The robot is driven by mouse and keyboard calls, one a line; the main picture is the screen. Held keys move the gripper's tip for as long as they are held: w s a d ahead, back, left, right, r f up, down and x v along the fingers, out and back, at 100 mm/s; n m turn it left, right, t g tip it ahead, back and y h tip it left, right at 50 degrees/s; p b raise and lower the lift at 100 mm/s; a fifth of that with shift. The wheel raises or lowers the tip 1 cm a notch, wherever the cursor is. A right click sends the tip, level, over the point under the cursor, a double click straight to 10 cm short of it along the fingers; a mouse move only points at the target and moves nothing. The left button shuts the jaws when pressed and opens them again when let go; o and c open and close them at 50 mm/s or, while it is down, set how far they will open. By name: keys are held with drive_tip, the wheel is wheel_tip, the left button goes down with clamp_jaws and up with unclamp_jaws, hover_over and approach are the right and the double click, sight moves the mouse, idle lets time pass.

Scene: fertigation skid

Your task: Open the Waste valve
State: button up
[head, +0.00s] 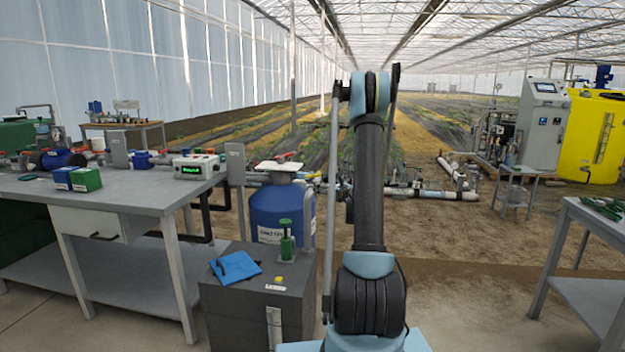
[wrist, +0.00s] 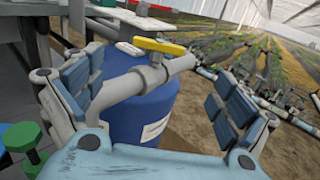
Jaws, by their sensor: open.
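In the wrist view, a yellow lever handle (wrist: 158,47) sits on a grey valve and pipe (wrist: 150,78) beside the blue filter tank (wrist: 140,118). The handle appears to lie across the pipe. No label naming it Waste is readable. My gripper (wrist: 158,84) is open, with its two padded fingers apart to the left and right of the pipe and handle in this view. It holds nothing; contact with the pipe cannot be told. In the head view, the blue tank (head: 281,212) stands left of my arm; my gripper cannot be made out there.
A grey workbench (head: 120,195) is at left, another table (head: 600,222) at right. Bare soil lies beyond my arm.

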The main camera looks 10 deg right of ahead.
sight(314, 175)
drive_tip(key=x, duration=1.3)
drive_tip(key=shift+w, duration=0.3)
drive_tip(key=c, duration=1.1)
